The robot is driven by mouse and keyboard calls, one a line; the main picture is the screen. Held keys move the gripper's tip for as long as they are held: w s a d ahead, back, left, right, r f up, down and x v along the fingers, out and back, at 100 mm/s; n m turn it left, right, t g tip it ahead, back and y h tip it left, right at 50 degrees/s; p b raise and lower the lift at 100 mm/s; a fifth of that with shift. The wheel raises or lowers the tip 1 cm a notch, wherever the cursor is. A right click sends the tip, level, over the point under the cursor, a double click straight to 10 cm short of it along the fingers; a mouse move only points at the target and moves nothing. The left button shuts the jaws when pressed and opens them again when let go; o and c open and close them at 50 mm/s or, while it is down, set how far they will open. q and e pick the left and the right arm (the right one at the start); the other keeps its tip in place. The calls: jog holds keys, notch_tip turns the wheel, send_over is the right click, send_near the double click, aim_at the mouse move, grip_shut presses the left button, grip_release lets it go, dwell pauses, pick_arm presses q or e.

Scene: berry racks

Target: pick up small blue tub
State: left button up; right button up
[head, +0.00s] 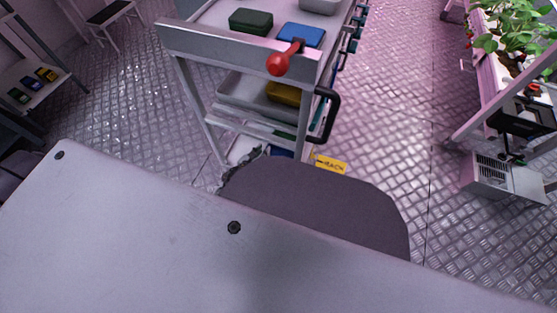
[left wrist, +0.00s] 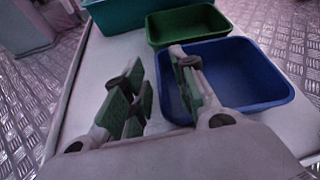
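In the left wrist view a blue tub (left wrist: 262,82) stands on a pale surface, open side up and empty. My left gripper (left wrist: 157,60) is open, with green-padded fingers. Its right finger overlaps the tub's left side in the picture; its left finger is left of the tub. I cannot tell whether either touches it. In the head view a blue tub (head: 309,31) is on the cart's top, and a smaller blue one (head: 32,83) lies on a left shelf. I cannot tell which is the one near the gripper. I cannot make out either gripper in the head view.
A green tub (left wrist: 195,24) stands just behind the blue tub, with a teal tub (left wrist: 112,14) beyond. The cart (head: 236,48) also carries a dark green tub (head: 250,19) and a yellow tub (head: 284,92). A plant rack (head: 486,105) is at right. Open metal floor (head: 385,120) lies between.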

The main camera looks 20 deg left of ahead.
aim_at(275, 150)
dwell(0.3)
pick_arm(q)
jog(key=shift+a+b+x, duration=0.1)
jog(key=shift+b+x, duration=0.25)
jog(key=shift+x, duration=0.4)
jog(key=shift+a+b+x, duration=0.15)
jog(key=shift+b+x, duration=0.15)
jog(key=shift+x, duration=0.45)
jog(key=shift+b+x, duration=0.35)
jog(key=shift+x, duration=0.75)
grip_shut()
